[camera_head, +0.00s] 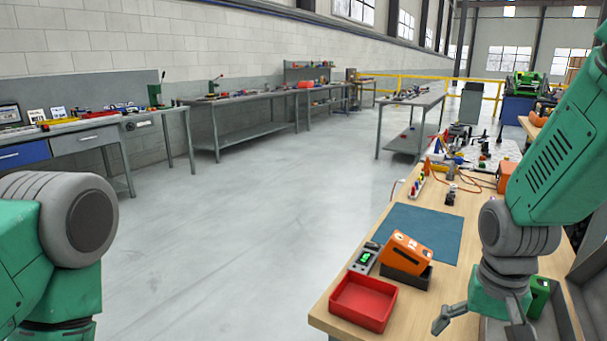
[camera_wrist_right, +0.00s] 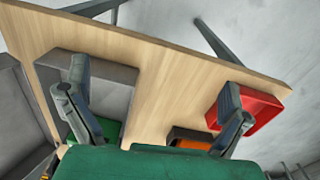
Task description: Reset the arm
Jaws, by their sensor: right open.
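My right gripper (camera_head: 482,328) is open and empty above the front right part of the wooden workbench (camera_head: 340,318). In the right wrist view its two fingers stand wide apart (camera_wrist_right: 153,88), with bare wood between them. One finger overlaps a grey bin (camera_wrist_right: 118,75), the other a red tray (camera_wrist_right: 262,112). My left arm (camera_head: 70,240) shows at the left of the head view, but its gripper is out of frame.
The red tray (camera_head: 362,320) looks empty. Behind it are an orange device (camera_head: 408,250) in a dark tray (camera_head: 412,280), a meter (camera_head: 364,259) and a blue mat (camera_head: 420,231). The floor left of the bench is clear.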

